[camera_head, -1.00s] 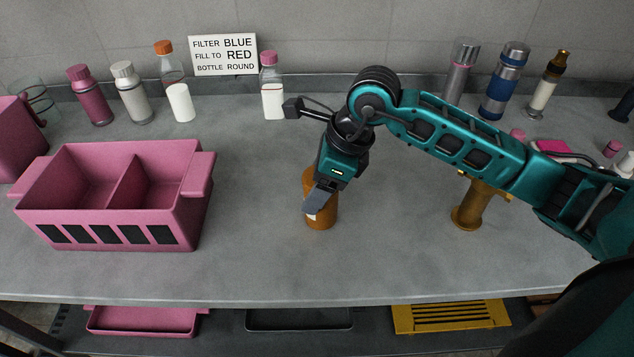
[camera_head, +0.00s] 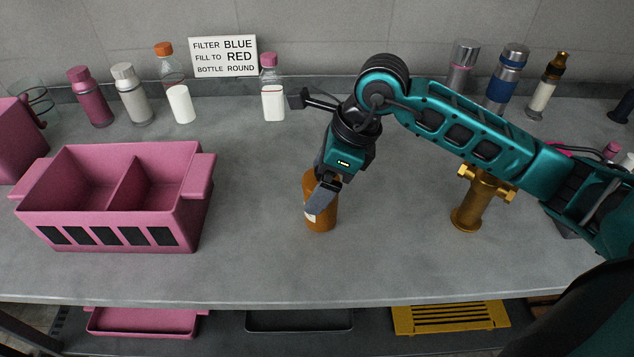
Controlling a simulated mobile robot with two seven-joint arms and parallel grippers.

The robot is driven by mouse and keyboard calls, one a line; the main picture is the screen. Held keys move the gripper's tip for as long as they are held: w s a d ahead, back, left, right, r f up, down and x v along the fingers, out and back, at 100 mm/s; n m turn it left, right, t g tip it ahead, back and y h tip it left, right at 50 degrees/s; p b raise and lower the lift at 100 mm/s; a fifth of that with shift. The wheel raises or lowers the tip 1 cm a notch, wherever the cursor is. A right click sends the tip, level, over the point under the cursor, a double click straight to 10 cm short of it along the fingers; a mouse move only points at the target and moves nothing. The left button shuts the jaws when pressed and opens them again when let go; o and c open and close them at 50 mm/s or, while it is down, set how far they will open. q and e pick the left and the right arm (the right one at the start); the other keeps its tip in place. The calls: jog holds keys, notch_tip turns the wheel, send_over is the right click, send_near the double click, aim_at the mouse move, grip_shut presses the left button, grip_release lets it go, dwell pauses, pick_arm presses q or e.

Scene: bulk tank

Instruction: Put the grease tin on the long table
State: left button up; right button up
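An orange-brown cylinder with a small white label (camera_head: 324,218), which looks like the grease tin, stands upright on the long grey table (camera_head: 250,265), near the middle. My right gripper (camera_head: 322,196) comes down over it from above. One dark finger shows in front of the cylinder's upper part; the other finger is hidden, so I cannot tell whether the gripper is closed on it. My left gripper is not in view.
A pink two-compartment crate (camera_head: 190,215) stands at left. Bottles and a sign (camera_head: 223,56) line the back. A brass fitting (camera_head: 468,212) stands at right beneath my arm. The table between crate and cylinder is clear. Trays sit on a shelf below.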

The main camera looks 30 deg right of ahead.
jog(key=v, duration=1)
jog(key=shift+p, duration=0.3)
jog(key=shift+s+f, duration=0.1)
